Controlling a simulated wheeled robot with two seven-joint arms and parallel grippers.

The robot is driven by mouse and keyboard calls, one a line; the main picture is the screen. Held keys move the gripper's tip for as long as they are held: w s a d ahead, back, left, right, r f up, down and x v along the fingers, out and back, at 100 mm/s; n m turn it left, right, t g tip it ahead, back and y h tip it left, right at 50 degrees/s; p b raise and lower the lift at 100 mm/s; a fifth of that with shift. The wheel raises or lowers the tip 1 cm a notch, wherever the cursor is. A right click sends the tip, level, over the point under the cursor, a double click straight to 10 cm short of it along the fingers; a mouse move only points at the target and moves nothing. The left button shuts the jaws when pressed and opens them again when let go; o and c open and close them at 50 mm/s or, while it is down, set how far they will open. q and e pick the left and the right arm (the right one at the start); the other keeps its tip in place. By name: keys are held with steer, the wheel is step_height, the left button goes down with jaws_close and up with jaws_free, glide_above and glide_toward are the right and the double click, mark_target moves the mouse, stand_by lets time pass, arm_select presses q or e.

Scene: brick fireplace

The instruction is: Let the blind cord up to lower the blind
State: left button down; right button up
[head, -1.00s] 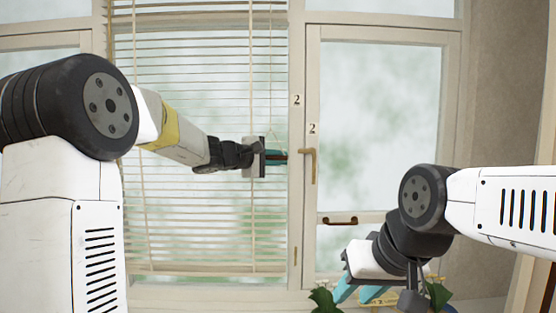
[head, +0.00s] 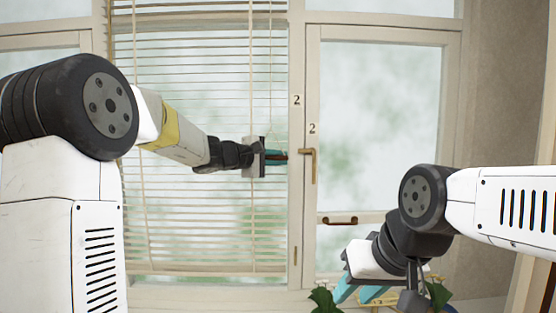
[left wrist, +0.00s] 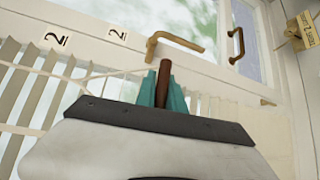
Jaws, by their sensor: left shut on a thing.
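The blind (head: 190,226) with pale slats hangs in front of the left window, its bottom rail (head: 205,268) low near the sill. A thin pull cord (head: 270,70) comes down at its right side toward my left gripper (head: 280,156). My left gripper is shut on a dark reddish-brown cord knob, which shows between the teal fingertips in the left wrist view (left wrist: 163,80). The fingers hide part of the knob. My right gripper (head: 358,291) is low at the right, away from the blind, with its teal fingers apart and nothing seen between them.
A brass window handle (head: 312,163) is just right of my left gripper. A brown pull handle (head: 340,220) is lower on the right window. Green leaves (head: 325,302) stand below, close to my right gripper.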

stand_by(0.3)
arm_select(q)
step_height(320, 180, up, 4)
steer(key=shift+f, duration=0.15)
steer(key=c, duration=1.4)
jaws_free()
steer(key=shift+c, duration=0.2)
steer(key=shift+a, duration=0.1)
steer(key=v, duration=0.7)
steer(key=shift+s+a, duration=0.25)
steer(key=s+f+m+g+y, duration=0.1)
steer(key=s+f+m+g, duration=0.2)
steer(key=s, duration=0.5)
steer(key=s+f+m+g+y, duration=0.1)
steer(key=s+f+m+y, duration=0.15)
steer(key=s+f, duration=0.4)
steer(key=s+a+f+m+y, duration=0.2)
steer(key=s+a+f, duration=0.3)
steer(key=s, duration=0.3)
steer(key=s+a+f+m+g+y, duration=0.1)
steer(key=s+a+f+m+y, duration=0.2)
steer(key=s+f, duration=0.4)
steer(key=s+a+y, duration=0.1)
steer(key=s+a, duration=0.1)
steer(key=shift+s+a+f+m, duration=0.2)
steer(key=shift+a+f+m, duration=0.15)
steer(key=shift+a, duration=0.05)
